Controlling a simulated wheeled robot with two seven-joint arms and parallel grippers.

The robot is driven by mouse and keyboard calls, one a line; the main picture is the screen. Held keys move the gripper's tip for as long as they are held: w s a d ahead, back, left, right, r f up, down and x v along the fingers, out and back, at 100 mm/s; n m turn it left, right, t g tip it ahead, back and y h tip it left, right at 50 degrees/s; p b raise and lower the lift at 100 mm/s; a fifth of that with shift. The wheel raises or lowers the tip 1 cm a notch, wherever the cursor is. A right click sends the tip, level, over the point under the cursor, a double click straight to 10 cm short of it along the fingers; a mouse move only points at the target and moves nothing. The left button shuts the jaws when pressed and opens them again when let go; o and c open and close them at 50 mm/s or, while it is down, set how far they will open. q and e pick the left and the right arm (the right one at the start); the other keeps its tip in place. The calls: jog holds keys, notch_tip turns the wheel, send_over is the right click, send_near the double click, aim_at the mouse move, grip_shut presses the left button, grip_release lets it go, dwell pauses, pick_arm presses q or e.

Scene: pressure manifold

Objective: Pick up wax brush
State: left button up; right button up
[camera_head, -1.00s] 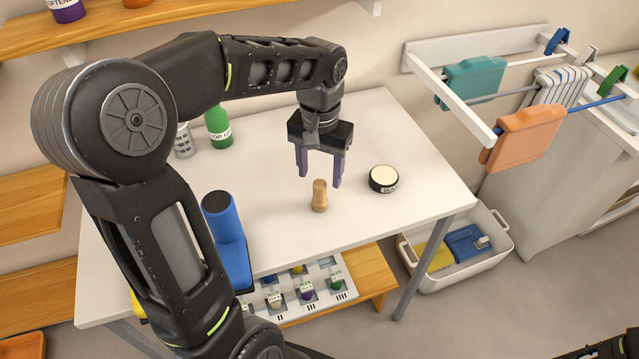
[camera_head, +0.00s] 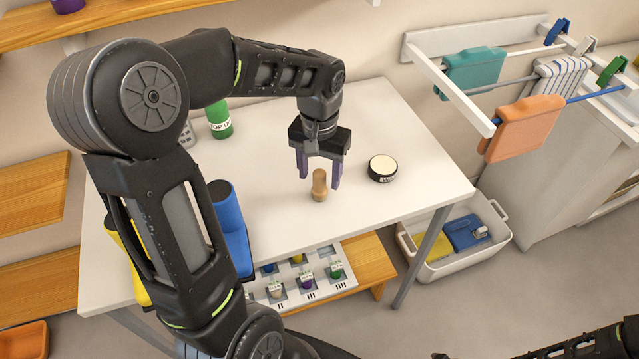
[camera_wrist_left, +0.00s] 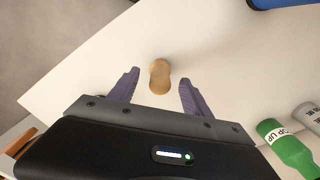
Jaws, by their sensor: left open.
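The wax brush (camera_head: 319,186) appears as a small tan, wooden-looking piece standing upright on the white table (camera_head: 400,120). It also shows in the left wrist view (camera_wrist_left: 160,76), between and slightly beyond the fingertips. My left gripper (camera_head: 319,183) is open, its purple fingers pointing down, just behind and above the brush in the head view. In the wrist view the fingers (camera_wrist_left: 159,76) stand apart on either side of it, with gaps on both sides. My right gripper is not clearly in view; only dark arm parts show at the bottom right.
A round black tin with a cream top (camera_head: 382,168) stands right of the brush. A green bottle (camera_head: 219,118) and a blue object (camera_head: 229,215) are to the left. A rack of small bottles (camera_head: 306,284) is below the front edge. A white bin (camera_head: 455,262) stands on the floor.

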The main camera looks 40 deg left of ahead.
aim_at(319, 185)
pick_arm(q)
notch_tip(319, 185, down, 4)
jog(key=shift+f+p, duration=0.1)
jog(key=shift+p, duration=0.25)
dwell(0.4)
grip_shut()
dwell(0.4)
